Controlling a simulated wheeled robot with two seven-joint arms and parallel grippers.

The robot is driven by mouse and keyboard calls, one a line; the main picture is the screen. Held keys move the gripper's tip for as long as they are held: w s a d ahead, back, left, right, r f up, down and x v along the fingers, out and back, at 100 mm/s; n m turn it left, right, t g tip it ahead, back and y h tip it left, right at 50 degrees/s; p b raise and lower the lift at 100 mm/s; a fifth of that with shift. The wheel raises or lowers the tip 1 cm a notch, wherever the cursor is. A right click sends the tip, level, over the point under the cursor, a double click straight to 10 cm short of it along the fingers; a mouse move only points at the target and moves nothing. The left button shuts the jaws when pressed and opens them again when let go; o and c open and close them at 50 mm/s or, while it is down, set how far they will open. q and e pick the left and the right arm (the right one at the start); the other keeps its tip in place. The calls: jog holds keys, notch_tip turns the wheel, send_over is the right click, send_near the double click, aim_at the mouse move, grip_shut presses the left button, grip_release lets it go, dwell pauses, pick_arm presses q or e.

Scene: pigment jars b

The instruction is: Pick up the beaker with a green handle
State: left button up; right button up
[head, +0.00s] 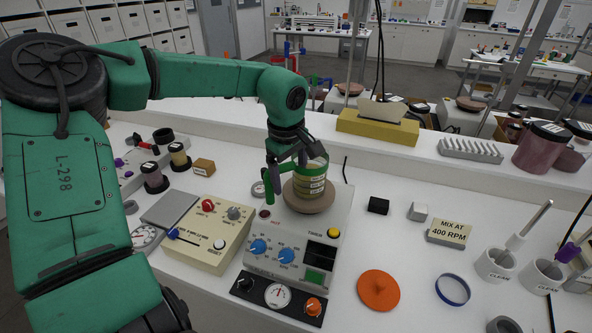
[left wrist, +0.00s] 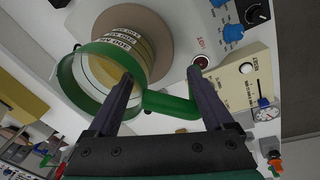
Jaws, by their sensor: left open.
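The beaker (head: 311,184) has a green rim, a green handle (head: 267,188) and pale labelled bands, with yellowish contents. It stands on the round brown plate of the hotplate stirrer (head: 262,248). My left gripper (head: 285,170) is open at the beaker's handle side. In the left wrist view, the handle (left wrist: 172,106) reaches from the beaker (left wrist: 133,52) into the gap between the left gripper's (left wrist: 162,76) two fingers. The fingers stand apart on either side of it, and I cannot tell whether either touches it. My right gripper is not in view.
An orange disc (head: 379,289), a blue ring (head: 452,289) and a "MIX AT 400 RPM" sign (head: 449,232) lie to the right. Small jars (head: 154,177) stand at the left. A raised ledge runs behind.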

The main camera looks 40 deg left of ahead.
pick_arm(q)
jog(key=shift+w+a+f, duration=0.1)
jog(key=shift+w+f, duration=0.05)
jog(key=shift+f, duration=0.55)
grip_shut()
jog(key=shift+r, duration=0.1)
dwell(0.7)
